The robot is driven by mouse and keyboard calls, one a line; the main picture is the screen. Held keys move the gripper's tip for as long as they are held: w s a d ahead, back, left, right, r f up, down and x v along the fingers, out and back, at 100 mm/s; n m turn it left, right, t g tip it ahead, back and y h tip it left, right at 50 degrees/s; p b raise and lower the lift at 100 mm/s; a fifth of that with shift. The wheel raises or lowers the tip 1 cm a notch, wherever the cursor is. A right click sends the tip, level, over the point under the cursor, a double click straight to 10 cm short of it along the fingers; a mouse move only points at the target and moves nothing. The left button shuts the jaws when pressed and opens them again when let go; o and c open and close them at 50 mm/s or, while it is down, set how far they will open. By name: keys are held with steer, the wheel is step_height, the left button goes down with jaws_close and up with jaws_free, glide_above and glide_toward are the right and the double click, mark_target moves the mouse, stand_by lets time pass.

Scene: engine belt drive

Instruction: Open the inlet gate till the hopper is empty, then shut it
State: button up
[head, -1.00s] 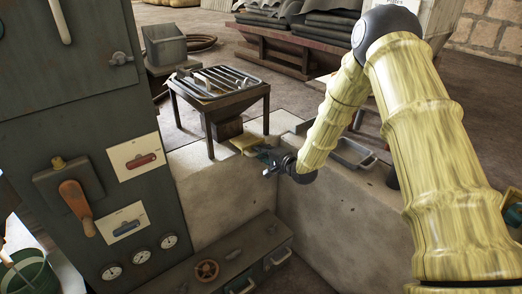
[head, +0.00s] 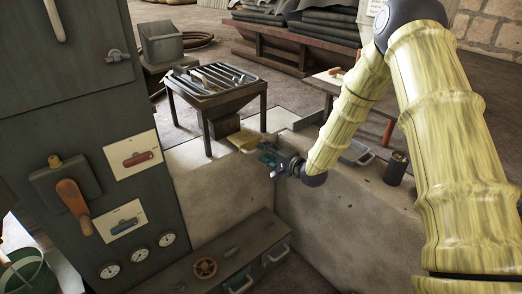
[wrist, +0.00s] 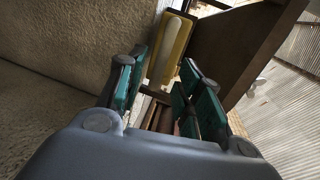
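The hopper (head: 222,103) is a dark box on legs in the head view, with a barred grate on top. I cannot tell how full it is. The inlet gate seems to be the yellow plate (head: 243,141) low at its right side. In the wrist view the yellow piece (wrist: 181,62) with a pale bar (wrist: 172,42) lies just beyond my fingertips. My gripper (head: 267,156) is to the right of the plate, close to it. In the wrist view my gripper (wrist: 160,78) has its green-padded fingers apart, with nothing clearly held between them.
A grey cabinet (head: 75,140) with an orange lever (head: 74,203), red and blue handles and gauges stands at left. A low wall (head: 340,215) runs under my arm, with a dark cylinder (head: 396,168) on it. A drawer unit (head: 225,262) sits below.

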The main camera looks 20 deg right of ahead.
steer(key=v, duration=0.7)
stand_by(0.3)
steer(key=s+a+f+n+g+h, duration=0.1)
steer(key=s+a+f+n+g, duration=0.1)
steer(key=s+f, duration=0.5)
steer(key=s+a+f+n+g+h, duration=0.15)
steer(key=s+f, duration=0.25)
steer(key=f, duration=0.5)
steer(key=s+a+f+n+g+h, duration=0.1)
steer(key=s+f+n+g, duration=0.15)
steer(key=s+f, duration=0.55)
steer(key=s+a+f+n+g+h, duration=0.15)
steer(key=s+f+g, duration=0.3)
steer(key=s, duration=0.75)
steer(key=s+d+f+n+g+h, duration=0.1)
steer(key=s+f+n+g, duration=0.15)
steer(key=s, duration=0.65)
steer(key=s+d+f+n+g, duration=0.1)
steer(key=s+n+g, duration=0.15)
steer(key=s, duration=0.75)
step_height(320, 180, up, 12)
steer(key=t+p, duration=0.1)
steer(key=p, duration=1.1)
steer(key=shift+w+a+h, duration=0.2)
steer(key=shift+w+h, duration=0.1)
